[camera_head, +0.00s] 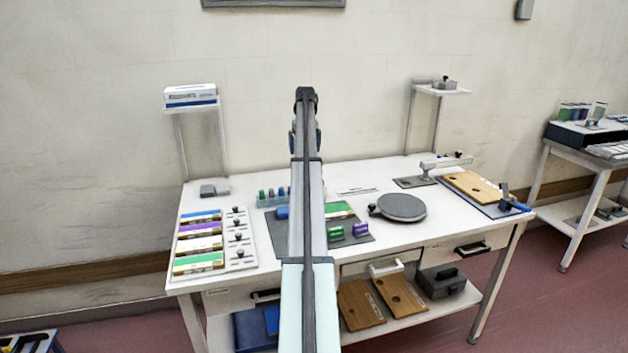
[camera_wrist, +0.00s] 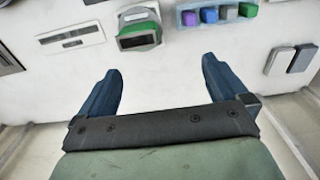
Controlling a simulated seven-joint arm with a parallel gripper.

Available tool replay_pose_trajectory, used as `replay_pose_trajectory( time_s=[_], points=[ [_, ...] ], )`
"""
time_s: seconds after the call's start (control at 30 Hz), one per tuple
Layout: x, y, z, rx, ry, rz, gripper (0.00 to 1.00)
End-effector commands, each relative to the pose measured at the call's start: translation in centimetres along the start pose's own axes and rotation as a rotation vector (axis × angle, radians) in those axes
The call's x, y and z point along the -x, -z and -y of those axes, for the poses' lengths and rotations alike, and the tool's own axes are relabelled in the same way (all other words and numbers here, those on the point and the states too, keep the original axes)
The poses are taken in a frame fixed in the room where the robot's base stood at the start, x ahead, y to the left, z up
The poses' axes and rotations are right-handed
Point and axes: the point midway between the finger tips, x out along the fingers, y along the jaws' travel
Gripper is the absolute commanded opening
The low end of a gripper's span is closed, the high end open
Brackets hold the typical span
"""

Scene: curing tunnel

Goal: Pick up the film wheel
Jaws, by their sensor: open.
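I cannot tell for certain which thing is the film wheel. A dark-framed device with a green part (camera_wrist: 138,30) lies at the top of the wrist view, beyond my fingertips. Small blue, purple and green rolls (camera_wrist: 216,14) stand in a row to its right; the row partly shows in the head view (camera_head: 269,193). A green roll (camera_head: 335,232) and a purple roll (camera_head: 360,229) lie on a grey mat (camera_head: 356,241). My gripper (camera_wrist: 161,68) is open, with nothing between its blue fingers. In the head view my arm hides it.
The white table (camera_head: 320,178) also holds a panel of coloured strips (camera_head: 199,243), a round grey plate (camera_head: 402,207), a wooden board (camera_head: 472,187) and a grey block (camera_head: 208,190). Two raised shelves (camera_head: 190,105) (camera_head: 442,91) stand at the back. A second table stands right.

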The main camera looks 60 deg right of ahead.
Motion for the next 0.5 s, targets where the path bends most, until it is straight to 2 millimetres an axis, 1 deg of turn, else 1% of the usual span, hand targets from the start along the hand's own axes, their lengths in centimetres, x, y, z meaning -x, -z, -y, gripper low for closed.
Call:
replay_pose_trajectory(
  time_s=[0.03,0.1,0.17,0.27,0.37,0.5],
  points=[
    [0.5,-0.2,-1.5,-0.008,-0.004,0.009,1.00],
    [0.8,-0.5,-2.5,-0.012,-0.009,0.017,1.00],
    [0.9,-0.7,-3.1,-0.015,-0.011,0.020,1.00],
    [0.5,-0.9,-3.3,-0.015,-0.012,0.023,1.00],
    [-0.5,-0.9,-3.2,-0.015,-0.012,0.023,1.00],
    [-2.6,-1.0,-3.2,-0.015,-0.011,0.023,1.00]
  ],
)
